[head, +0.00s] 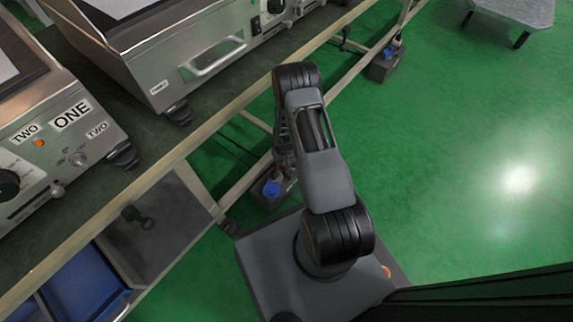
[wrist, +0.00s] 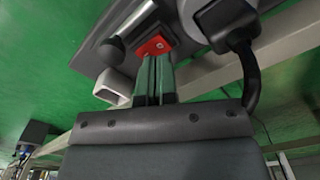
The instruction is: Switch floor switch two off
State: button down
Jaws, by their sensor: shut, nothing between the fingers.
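In the wrist view a red rocker switch (wrist: 152,47) sits on a grey floor switch box (wrist: 112,55), close to a black plug and cable. My gripper (wrist: 154,62) is shut and empty, with its fingertips right at the lower edge of the red switch. I cannot tell whether they touch it. In the head view a floor box with a blue plug (head: 271,189) stands under the bench beside my arm, which hides part of it and my gripper. A second floor box (head: 384,68) stands farther right. No number is readable on either box.
The bench (head: 160,145) carries metal heating units, the nearest marked ONE and TWO (head: 72,117). Its pale frame rails (head: 195,187) run close to my arm. A blue bin (head: 85,285) is at lower left.

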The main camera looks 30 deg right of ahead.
jog(key=shift+f+b, duration=1.1)
jog(key=shift+f, duration=0.4)
dwell(0.8)
jog(key=shift+r+p, duration=2.55)
jog(key=shift+r, duration=1)
